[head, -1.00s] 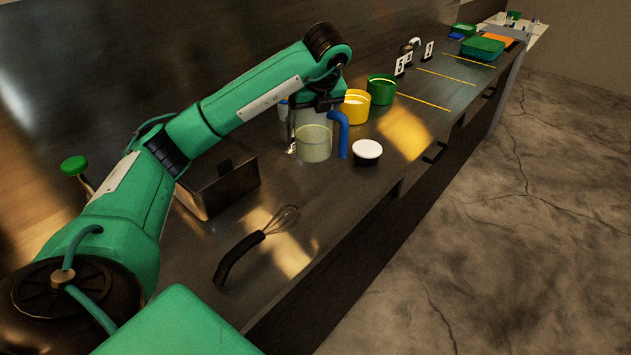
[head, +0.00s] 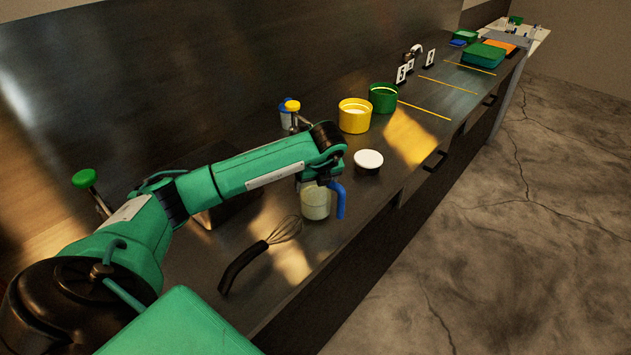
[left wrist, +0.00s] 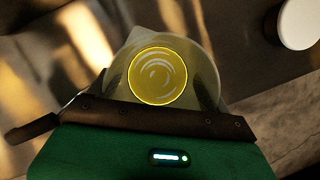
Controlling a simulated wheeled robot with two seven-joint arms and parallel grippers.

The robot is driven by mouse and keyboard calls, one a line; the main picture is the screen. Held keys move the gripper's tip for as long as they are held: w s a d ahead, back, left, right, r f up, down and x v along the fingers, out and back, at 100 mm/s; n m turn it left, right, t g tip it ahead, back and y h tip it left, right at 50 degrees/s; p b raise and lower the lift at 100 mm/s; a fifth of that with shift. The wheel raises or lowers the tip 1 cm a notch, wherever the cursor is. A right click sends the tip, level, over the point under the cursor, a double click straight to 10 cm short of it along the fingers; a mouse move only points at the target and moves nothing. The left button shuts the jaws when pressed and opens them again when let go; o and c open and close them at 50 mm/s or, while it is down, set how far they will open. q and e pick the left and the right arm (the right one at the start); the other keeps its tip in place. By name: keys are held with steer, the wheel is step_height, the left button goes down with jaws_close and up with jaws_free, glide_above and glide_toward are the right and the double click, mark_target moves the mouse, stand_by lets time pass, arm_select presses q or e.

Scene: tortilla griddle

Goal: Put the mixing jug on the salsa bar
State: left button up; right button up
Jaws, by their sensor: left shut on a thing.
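The mixing jug (head: 316,204) is a translucent cup with a blue handle (head: 341,201) and pale contents. My left gripper (head: 316,182) is shut on it near the top, with the fingers mostly hidden behind my arm. The jug is upright above or on the front part of the steel counter; I cannot tell if its base touches. In the left wrist view the jug (left wrist: 205,70) is seen from above, with a round yellow surface inside. No label names the salsa bar; a pale surface (head: 541,35) with several small items is at the far end. My right gripper is out of view.
A whisk (head: 262,250) lies just left of the jug. A white-topped dark bowl (head: 368,161) stands to its right. Yellow (head: 355,117) and green (head: 383,98) containers stand behind.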

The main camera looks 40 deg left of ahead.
arm_select(q)
steer(key=shift+f, duration=0.45)
steer(key=o, duration=1.4)
steer(key=shift+r, duration=0.1)
steer(key=b+v, duration=0.3)
steer(key=v, duration=0.9)
steer(key=shift+a, duration=0.1)
